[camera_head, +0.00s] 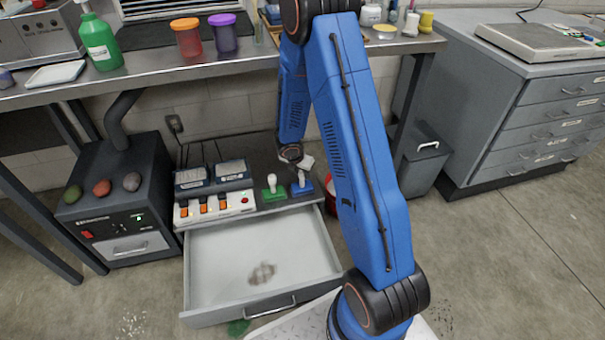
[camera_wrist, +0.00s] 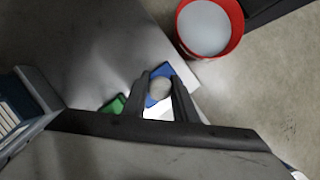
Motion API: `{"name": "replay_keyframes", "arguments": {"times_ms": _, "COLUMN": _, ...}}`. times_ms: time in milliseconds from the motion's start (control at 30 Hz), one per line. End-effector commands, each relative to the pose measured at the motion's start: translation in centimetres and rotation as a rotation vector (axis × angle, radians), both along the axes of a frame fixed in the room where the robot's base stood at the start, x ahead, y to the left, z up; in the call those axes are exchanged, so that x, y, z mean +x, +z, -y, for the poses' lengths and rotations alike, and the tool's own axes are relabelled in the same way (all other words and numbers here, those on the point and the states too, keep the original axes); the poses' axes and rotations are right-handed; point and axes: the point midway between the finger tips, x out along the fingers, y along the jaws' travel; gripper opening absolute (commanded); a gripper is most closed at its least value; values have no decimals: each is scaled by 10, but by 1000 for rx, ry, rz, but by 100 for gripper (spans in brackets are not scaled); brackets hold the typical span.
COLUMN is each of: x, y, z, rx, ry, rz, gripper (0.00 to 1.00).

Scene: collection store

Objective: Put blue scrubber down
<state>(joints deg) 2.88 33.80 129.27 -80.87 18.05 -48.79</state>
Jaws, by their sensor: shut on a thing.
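The blue scrubber (camera_head: 302,187) has a flat blue base and a pale round knob. It is at the right front corner of the dark top above the open drawer; I cannot tell whether its base touches the top. My gripper (camera_head: 300,172) is over it and shut on its knob. In the wrist view the knob and blue base (camera_wrist: 153,99) show between the two fingers of my gripper (camera_wrist: 160,92). A green scrubber (camera_head: 272,189) of the same form stands just left of it, and it also shows in the wrist view (camera_wrist: 113,105).
A red bucket (camera_wrist: 238,30) stands on the floor close to the right. A switch box (camera_head: 215,207) and two meters (camera_head: 194,181) stand to the left. A steel bench (camera_head: 150,76) runs behind.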

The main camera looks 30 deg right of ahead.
Motion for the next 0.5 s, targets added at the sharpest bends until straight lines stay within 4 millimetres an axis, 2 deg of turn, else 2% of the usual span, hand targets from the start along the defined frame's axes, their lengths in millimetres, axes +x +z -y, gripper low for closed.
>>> {"name": "replay_keyframes", "arguments": {"times_ms": 367, "x": 0, "y": -3, "z": 0, "rx": 0, "ry": -1, "rz": 0, "gripper": 0}}
{"name": "replay_keyframes", "arguments": {"times_ms": 400, "x": 0, "y": -3, "z": 0, "rx": 0, "ry": -1, "rz": 0, "gripper": 32}}
{"name": "replay_keyframes", "arguments": {"times_ms": 467, "x": 0, "y": -3, "z": 0, "rx": 0, "ry": -1, "rz": 0, "gripper": 44}}
{"name": "replay_keyframes", "arguments": {"times_ms": 500, "x": 0, "y": -3, "z": 0, "rx": 0, "ry": -1, "rz": 0, "gripper": 44}}
